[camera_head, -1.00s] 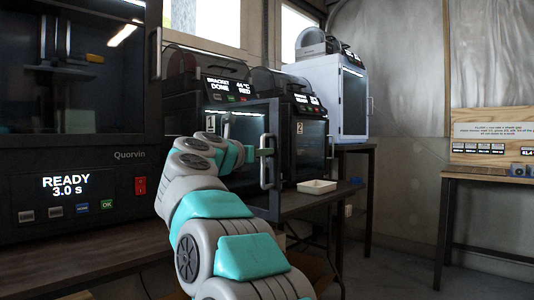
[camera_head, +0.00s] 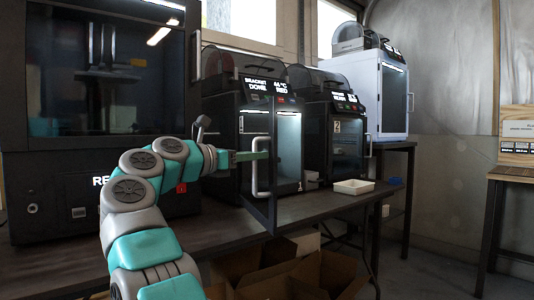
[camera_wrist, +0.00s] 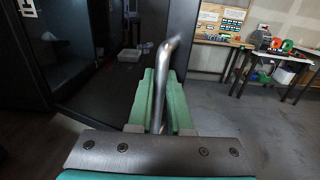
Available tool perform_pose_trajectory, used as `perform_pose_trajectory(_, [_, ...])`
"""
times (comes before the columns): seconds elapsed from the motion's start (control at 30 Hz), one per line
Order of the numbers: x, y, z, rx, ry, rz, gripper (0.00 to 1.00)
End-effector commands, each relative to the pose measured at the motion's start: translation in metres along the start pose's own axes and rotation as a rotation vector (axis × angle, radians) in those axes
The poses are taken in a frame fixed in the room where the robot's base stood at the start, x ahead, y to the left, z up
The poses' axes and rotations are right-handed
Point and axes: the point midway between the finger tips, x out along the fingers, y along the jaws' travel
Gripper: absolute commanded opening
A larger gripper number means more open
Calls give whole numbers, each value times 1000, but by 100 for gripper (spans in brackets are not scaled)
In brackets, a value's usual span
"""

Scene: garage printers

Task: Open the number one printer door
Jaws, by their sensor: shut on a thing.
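The number one printer (camera_head: 282,102) is a black box with a display reading "BRACKET DONE" and "RED". My gripper (camera_head: 255,156) is shut on the door's metal bar handle (camera_head: 261,178). In the wrist view, the green fingers (camera_wrist: 160,105) close around the handle bar (camera_wrist: 164,75); the open door edge and printer front are at the left there.
A second printer (camera_head: 345,150) labelled "2" stands to the right, with a white tray (camera_head: 354,187) before it on the dark bench. A large printer (camera_head: 100,160) stands at the left. Open cardboard boxes (camera_head: 320,275) lie below the bench. A wooden workbench is at the far right.

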Motion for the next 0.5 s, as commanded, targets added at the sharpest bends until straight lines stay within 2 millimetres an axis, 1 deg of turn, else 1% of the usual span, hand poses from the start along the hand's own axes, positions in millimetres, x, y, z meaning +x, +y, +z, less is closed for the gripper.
perform_pose_trajectory(0.27, [1, 0, -4, -2, 7, -4, 0])
perform_pose_trajectory(0.3, [1, 0, -4, -2, 7, -5, 18])
perform_pose_trajectory(0.5, [1, 0, -4, -2, 7, -5, 41])
